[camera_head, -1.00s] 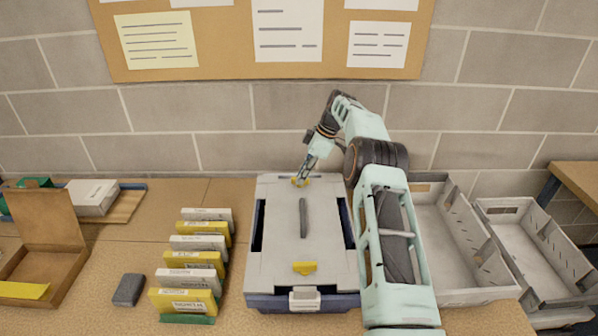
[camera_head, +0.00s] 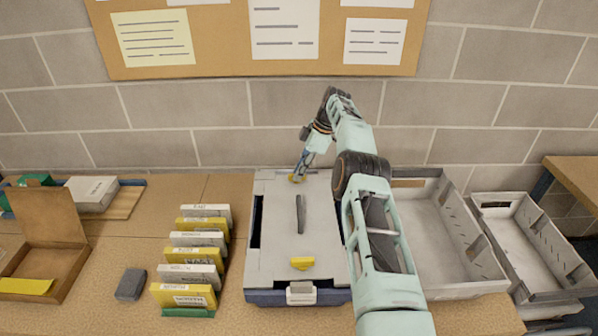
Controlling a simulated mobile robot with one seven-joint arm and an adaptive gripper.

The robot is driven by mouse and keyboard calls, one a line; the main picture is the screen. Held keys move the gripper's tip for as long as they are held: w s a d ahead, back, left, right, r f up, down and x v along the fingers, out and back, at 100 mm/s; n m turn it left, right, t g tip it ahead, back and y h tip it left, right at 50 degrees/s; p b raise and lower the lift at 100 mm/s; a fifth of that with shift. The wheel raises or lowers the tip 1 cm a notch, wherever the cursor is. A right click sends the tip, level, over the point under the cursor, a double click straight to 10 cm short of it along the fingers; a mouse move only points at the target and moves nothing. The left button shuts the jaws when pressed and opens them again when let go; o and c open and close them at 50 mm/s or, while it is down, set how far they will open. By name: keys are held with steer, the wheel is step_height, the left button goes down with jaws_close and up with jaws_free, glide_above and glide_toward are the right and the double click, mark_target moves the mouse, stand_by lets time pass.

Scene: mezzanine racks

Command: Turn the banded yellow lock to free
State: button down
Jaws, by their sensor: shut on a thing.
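A grey case with a dark blue base (camera_head: 262,240) stands on the bench in front of me. A yellow lock (camera_head: 297,177) sits at the far end of its lid, partly hidden by my gripper. Another yellow lock (camera_head: 302,263) sits at the near end, clear of the arm. I cannot make out a band on either. My gripper (camera_head: 299,174) points down and is shut on the far yellow lock. A dark handle (camera_head: 301,214) runs along the middle of the lid, and a pale latch (camera_head: 301,293) is on the front.
A row of yellow and white boxes (camera_head: 190,270) stands left of the case, with a dark block (camera_head: 131,284) beside it. An open cardboard box (camera_head: 45,245) is further left. Grey bins (camera_head: 440,240) stand right, partly behind my arm. A brick wall rises behind.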

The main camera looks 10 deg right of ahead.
steer(key=c, duration=2)
jaws_free()
steer(key=shift+o, duration=0.2)
steer(key=shift+f+m+b, duration=0.2)
steer(key=shift+m+b, duration=0.3)
steer(key=shift+b, duration=0.7)
